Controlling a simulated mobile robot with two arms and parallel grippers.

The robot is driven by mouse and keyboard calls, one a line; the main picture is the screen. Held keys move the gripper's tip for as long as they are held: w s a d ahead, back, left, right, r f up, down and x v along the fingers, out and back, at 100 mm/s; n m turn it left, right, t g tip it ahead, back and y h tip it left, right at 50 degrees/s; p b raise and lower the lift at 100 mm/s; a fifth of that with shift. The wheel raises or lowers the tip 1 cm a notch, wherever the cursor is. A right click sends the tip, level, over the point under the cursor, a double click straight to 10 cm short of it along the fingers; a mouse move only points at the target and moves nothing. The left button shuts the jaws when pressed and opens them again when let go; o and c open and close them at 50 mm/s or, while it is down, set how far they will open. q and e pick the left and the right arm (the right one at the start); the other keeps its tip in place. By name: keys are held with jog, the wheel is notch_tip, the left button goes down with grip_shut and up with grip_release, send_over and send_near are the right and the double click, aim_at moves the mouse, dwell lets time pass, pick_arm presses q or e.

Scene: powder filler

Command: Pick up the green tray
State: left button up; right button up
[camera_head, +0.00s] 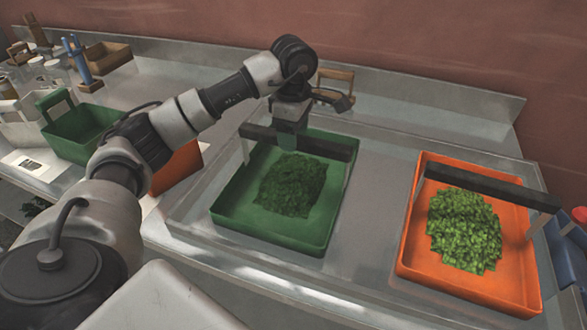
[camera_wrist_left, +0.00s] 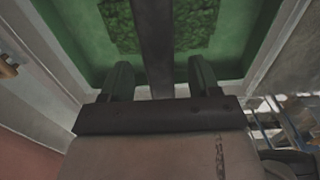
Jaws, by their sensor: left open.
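The green tray (camera_head: 270,234) sits on the metal counter with a heap of dark green leaves (camera_head: 290,185) in it. A dark handle bar (camera_head: 325,146) spans the tray above its far part. My left gripper (camera_head: 291,127) is open at this bar, pointing down. In the left wrist view the bar (camera_wrist_left: 153,40) runs between the two spread fingers (camera_wrist_left: 160,72), with a gap on each side. The tray's green floor (camera_wrist_left: 235,35) shows beyond them. Whether the fingertips reach below the bar is unclear. My right gripper is not in view.
An orange tray (camera_head: 415,263) with bright green leaves and its own dark bar stands to the right. A green bin (camera_head: 85,130) and an orange bin (camera_head: 178,168) stand left, partly behind my left arm. A raised metal edge and wall (camera_head: 420,45) lie behind.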

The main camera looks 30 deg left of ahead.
pick_arm(q)
jog(key=shift+f+p, duration=0.6)
jog(key=shift+f, duration=1.8)
grip_shut()
jog(key=shift+r, duration=0.1)
